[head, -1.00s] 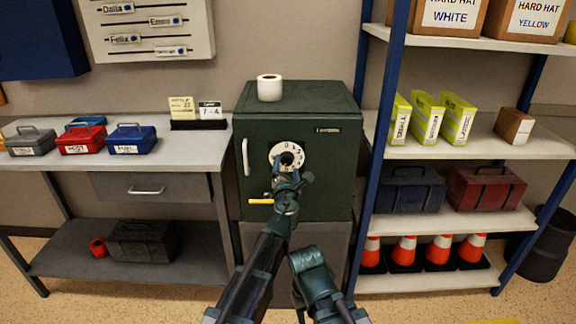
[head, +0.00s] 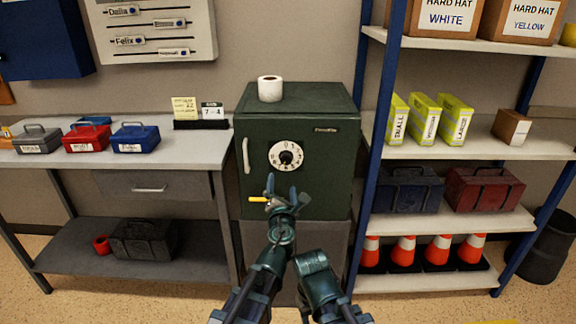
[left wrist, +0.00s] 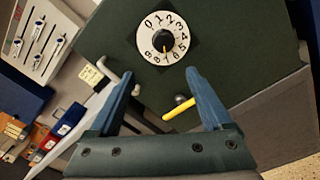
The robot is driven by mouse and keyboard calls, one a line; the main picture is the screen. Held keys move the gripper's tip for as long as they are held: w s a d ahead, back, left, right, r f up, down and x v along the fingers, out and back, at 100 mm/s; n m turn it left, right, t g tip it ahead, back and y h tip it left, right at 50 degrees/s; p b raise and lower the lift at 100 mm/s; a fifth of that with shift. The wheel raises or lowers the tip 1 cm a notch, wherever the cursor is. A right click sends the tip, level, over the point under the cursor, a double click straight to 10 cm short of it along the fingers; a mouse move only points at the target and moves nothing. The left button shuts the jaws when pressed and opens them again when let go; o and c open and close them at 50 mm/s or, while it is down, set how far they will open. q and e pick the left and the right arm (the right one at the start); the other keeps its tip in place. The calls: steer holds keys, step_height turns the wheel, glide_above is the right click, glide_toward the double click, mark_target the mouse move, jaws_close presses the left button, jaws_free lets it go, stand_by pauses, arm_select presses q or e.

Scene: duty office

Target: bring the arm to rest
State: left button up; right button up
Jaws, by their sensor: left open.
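My left gripper (head: 283,188) is open and empty in front of the green safe (head: 322,180), below its dial. In the left wrist view its two blue fingers (left wrist: 160,95) stand apart, with the safe front beyond them. The white numbered dial (head: 287,155) has a black knob and is clear of the fingers; it also shows in the left wrist view (left wrist: 149,22). A yellow-handled lever (head: 259,199) is on the safe front, left of the gripper; in the left wrist view it (left wrist: 180,117) appears between the fingers. My other arm shows at the bottom, its gripper unseen.
A bench (head: 190,150) with small cash boxes stands left of the safe. A white roll (head: 270,88) sits on the safe. A pale handle (head: 246,155) sticks out from the safe door.

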arm_select(q)
steer(key=s+a+f+n+g+y, duration=0.2)
steer(key=a+f+n+g+y, duration=0.25)
steer(key=a+n, duration=0.8)
steer(key=s+a+f+n+g+h, duration=0.1)
steer(key=s+a+f+n+g, duration=0.25)
steer(key=s+f+n, duration=0.5)
steer(key=s+a+f+n+g, duration=0.2)
steer(key=s+f+n+g, duration=0.25)
steer(key=n, duration=0.75)
steer(key=s+d+f+n+g+h, duration=0.35)
steer(key=s+d+n+g, duration=0.25)
steer(key=s+d, duration=0.9)
step_height(320, 180, up, 18)
steer(key=w+p, duration=0.1)
steer(key=p, duration=1.7)
steer(key=shift+d, duration=0.3)
